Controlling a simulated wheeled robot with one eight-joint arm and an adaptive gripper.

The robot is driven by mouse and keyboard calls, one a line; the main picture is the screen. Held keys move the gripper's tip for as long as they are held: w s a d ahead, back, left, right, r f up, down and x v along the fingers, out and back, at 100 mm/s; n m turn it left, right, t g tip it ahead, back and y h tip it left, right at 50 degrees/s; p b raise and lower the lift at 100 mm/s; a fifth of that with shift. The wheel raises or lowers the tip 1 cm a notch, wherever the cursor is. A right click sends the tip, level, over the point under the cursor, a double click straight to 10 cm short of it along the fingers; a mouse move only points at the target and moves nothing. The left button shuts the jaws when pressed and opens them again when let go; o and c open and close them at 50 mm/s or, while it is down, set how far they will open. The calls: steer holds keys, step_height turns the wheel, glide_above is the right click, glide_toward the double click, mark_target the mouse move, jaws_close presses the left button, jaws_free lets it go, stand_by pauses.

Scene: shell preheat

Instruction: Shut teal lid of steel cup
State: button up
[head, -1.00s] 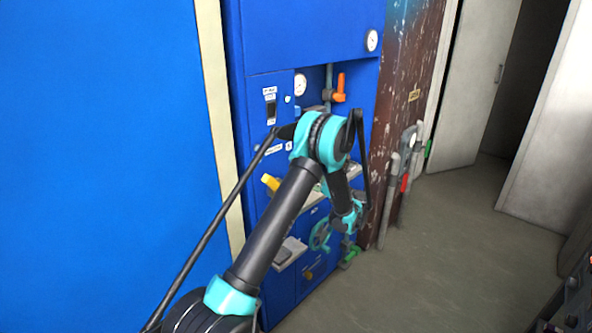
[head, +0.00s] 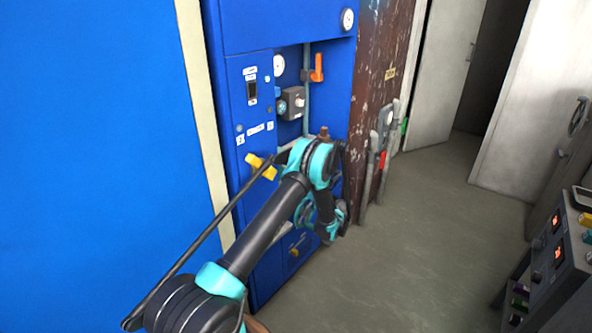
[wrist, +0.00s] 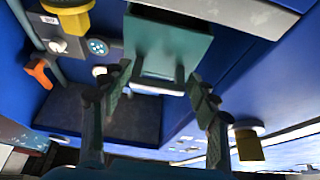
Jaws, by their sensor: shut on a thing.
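In the wrist view a teal lid (wrist: 168,42), a flat square plate with a pale looped bar at its lower edge, is at the top centre. My gripper (wrist: 161,78) has one finger on each side of that bar and is shut on the lid part between them. The steel cup cannot be made out for certain. In the head view my own arm hides my gripper, the lid and the cup, in front of the blue cabinet (head: 238,95).
The cabinet front has a yellow handle (head: 262,166), an orange lever (head: 317,68) and a grey knob box (head: 293,102). Pipes (head: 372,160) stand to its right. A control console (head: 560,255) is at the lower right. Open floor (head: 430,235) lies between.

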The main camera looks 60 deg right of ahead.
steer(key=shift+w+a+f, duration=0.1)
steer(key=shift+f, duration=0.25)
steer(key=shift+f, duration=0.1)
jaws_close()
steer(key=o, duration=1.7)
jaws_free()
steer(key=v, duration=1.2)
